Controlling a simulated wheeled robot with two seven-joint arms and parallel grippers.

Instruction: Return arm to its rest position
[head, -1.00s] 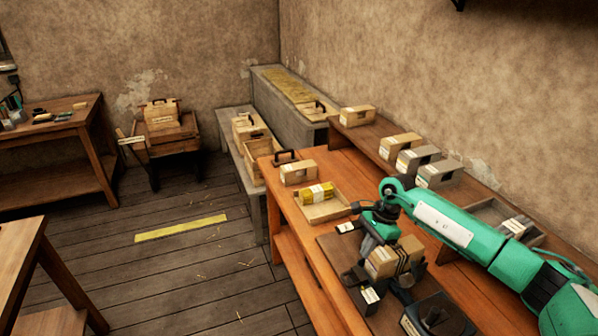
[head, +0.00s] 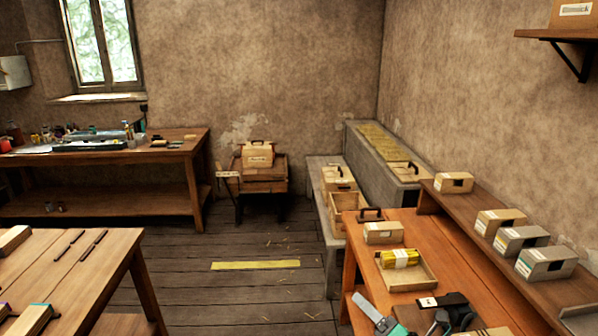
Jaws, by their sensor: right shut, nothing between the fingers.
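My right gripper (head: 450,306) is dark and shows at the bottom edge, low over the front part of the orange-brown workbench (head: 455,255). It is shut with nothing between its fingers. A small white label (head: 428,301) shows beside it; I cannot tell whether they touch. Most of my right arm is cut off below the picture. The press is largely out of view at the bottom. My left gripper is not in view.
Behind the gripper, a wooden tray (head: 425,281) with a yellow bundle (head: 400,258) and a cardboard box (head: 383,233) stand on the bench. Several boxes line the raised shelf (head: 470,215) on the right. The plank floor (head: 255,290) left of the bench is mostly clear.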

